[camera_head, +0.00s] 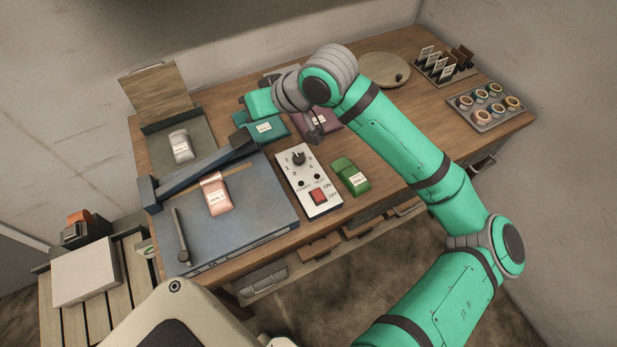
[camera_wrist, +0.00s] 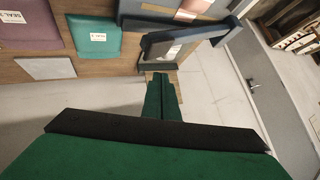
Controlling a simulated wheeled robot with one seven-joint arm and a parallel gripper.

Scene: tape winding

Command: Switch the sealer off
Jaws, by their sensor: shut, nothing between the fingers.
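The sealer in the head view has a blue flat bed (camera_head: 250,225) and a long dark blue bar (camera_head: 200,168). A white control panel (camera_head: 295,178) beside it carries a black dial (camera_head: 298,158) and a red rocker switch (camera_head: 319,196) marked ON and OFF. I cannot tell which side of the switch is pressed. My gripper (camera_head: 241,117) is beyond the panel, above the back of the table, apart from the switch. In the wrist view its green fingers (camera_wrist: 161,82) are together and empty. The wrist view also shows part of the sealer (camera_wrist: 180,42), but not the panel.
A pink pouch (camera_head: 215,195) lies on the sealer bed. A green pouch (camera_head: 350,176) lies right of the panel. Teal (camera_head: 265,129) and purple (camera_head: 316,125) pouches lie behind the panel. A grey pouch (camera_head: 180,146) lies at left. A round board (camera_head: 383,68) is at the back.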

